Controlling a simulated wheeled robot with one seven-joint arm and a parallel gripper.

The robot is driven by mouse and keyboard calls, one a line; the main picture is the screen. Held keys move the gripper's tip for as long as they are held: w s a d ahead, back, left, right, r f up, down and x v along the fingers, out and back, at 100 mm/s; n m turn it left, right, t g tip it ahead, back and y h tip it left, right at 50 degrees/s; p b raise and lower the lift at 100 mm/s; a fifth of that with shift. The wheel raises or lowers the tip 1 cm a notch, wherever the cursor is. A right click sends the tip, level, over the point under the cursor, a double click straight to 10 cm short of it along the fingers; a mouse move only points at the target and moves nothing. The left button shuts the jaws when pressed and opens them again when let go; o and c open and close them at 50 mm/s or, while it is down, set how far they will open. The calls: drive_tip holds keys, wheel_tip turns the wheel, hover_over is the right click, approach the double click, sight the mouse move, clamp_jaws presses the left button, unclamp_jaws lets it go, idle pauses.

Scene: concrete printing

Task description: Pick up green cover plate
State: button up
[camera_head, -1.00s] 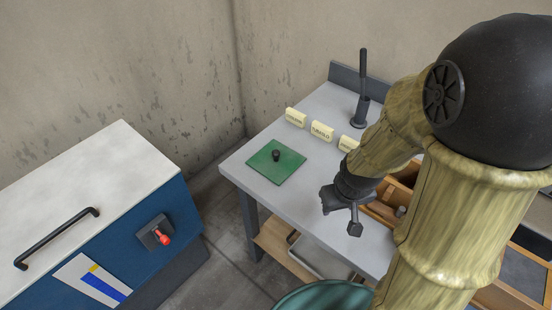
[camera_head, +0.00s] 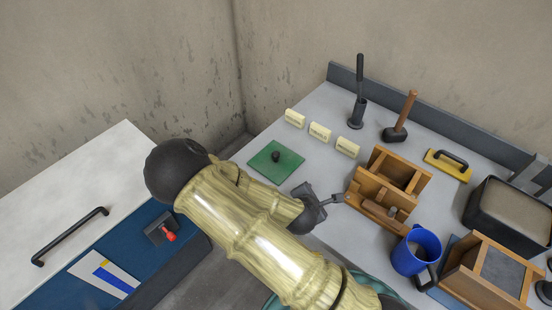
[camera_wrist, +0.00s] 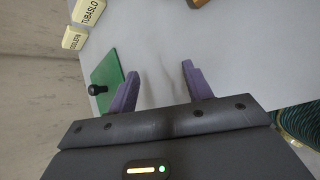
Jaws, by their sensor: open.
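In the wrist view the plate (camera_wrist: 107,76) is at the left, partly hidden behind a purple finger. My gripper (camera_wrist: 160,85) is open there and empty, with bare table between its fingers.
Several cream label blocks (camera_head: 320,131) stand behind the plate. The wooden box (camera_head: 384,190), a mallet (camera_head: 401,116), a blue mug (camera_head: 416,250) and a black tub (camera_head: 510,212) are to the right. A blue cabinet (camera_head: 133,240) with a red switch stands at left.

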drive_tip(key=a+n+t, duration=0.1)
drive_tip(key=n, duration=0.1)
drive_tip(key=w+a+r+n+y, duration=0.1)
drive_tip(key=n, duration=0.1)
drive_tip(key=a+r+n+t, duration=0.1)
drive_tip(key=n, duration=0.1)
drive_tip(key=shift+w+a+t+p, duration=0.3)
drive_tip(key=shift+a, duration=0.05)
drive_tip(key=a+r+n+t+y, duration=0.2)
drive_tip(key=a+r+n+y, duration=0.1)
drive_tip(key=a+n, duration=0.3)
drive_tip(key=shift+w+n+y, duration=0.4)
drive_tip(key=shift+n, duration=0.4)
drive_tip(key=shift+a+f, duration=0.1)
drive_tip(key=shift+a, duration=0.05)
approach(276, 154)
drive_tip(key=x, duration=0.5)
drive_tip(key=shift+w+f, duration=0.1)
drive_tip(key=shift+w, duration=0.1)
